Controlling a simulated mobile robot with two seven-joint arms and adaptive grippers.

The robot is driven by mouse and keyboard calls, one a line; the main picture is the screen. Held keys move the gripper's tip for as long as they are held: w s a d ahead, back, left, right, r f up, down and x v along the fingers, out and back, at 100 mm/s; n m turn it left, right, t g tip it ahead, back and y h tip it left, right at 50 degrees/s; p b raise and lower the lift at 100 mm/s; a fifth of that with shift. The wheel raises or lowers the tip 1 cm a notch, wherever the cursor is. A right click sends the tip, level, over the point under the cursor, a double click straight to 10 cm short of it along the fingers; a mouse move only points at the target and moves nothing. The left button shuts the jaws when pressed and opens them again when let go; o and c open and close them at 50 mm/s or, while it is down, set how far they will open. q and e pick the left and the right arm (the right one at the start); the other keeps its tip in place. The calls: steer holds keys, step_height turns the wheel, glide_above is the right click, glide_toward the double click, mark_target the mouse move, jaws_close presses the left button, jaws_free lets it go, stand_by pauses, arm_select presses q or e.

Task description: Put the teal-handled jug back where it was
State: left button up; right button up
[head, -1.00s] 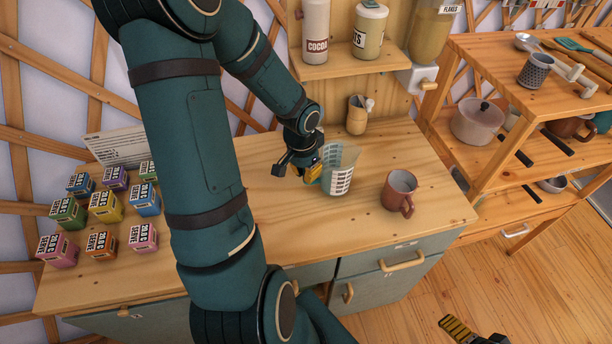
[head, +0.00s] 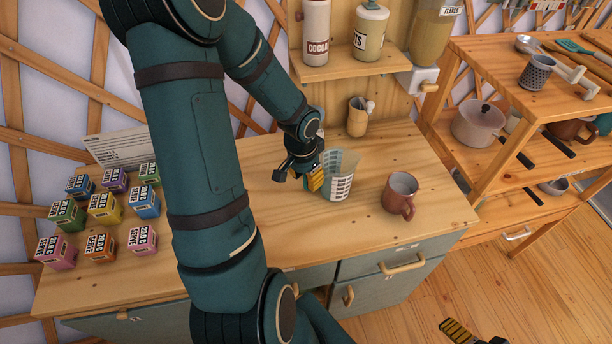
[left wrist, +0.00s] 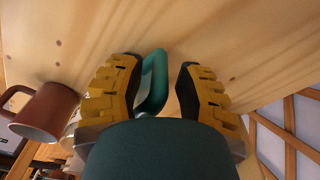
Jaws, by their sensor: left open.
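The clear measuring jug (head: 341,180) with dark markings stands upright on the wooden counter (head: 290,230), left of the brown mug. Its teal handle (left wrist: 154,80) shows in the left wrist view. My left gripper (head: 306,180) is at the handle side of the jug, low over the counter. In the left wrist view my left gripper (left wrist: 160,88) is open, with the handle between its yellow-padded fingers, closer to the left finger. A gap shows before the right finger. Part of my right gripper (head: 470,330) shows at the bottom edge; most of it is cut off.
A brown mug (head: 400,192) stands just right of the jug. A wooden utensil cup (head: 357,116) is behind it. Several coloured boxes (head: 104,207) stand at the counter's left. A shelf (head: 350,63) with canisters is above. The front middle counter is clear.

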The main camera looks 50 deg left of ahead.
arm_select(q)
step_height(320, 180, up, 12)
steer(key=s+p, duration=0.1)
steer(key=p, duration=0.1)
steer(key=shift+s+f, duration=0.15)
stand_by(0.6)
